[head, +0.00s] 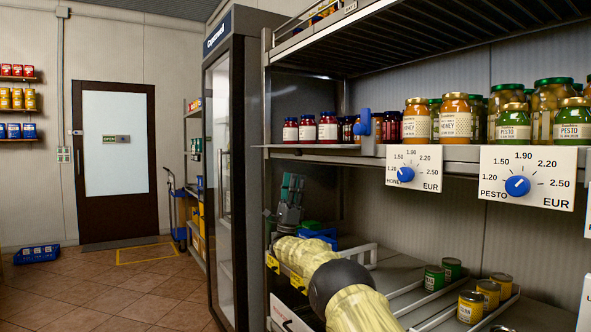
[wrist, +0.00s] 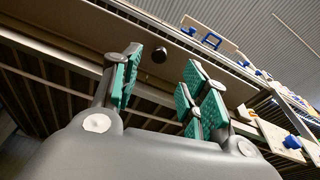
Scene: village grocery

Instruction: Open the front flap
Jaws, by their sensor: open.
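A long brownish panel (wrist: 100,30) with a small dark round knob (wrist: 159,55) crosses the upper part of the wrist view. It may be the front flap, but I cannot tell for certain. My gripper (wrist: 163,80) is open and empty, with green pads on both sides. In the wrist view the knob appears between and beyond the fingertips, apart from them. In the head view my gripper (head: 290,190) points up at the left end of the shelving, below the jar shelf. No flap can be made out clearly there, and my arm hides part of the lower shelf.
Jars stand on the upper shelf (head: 330,151), with a blue knob (head: 364,122) at its edge and price dials (head: 405,174) below. Several cans (head: 470,306) stand on the lower shelf. A tall fridge (head: 238,140) is close left of my gripper.

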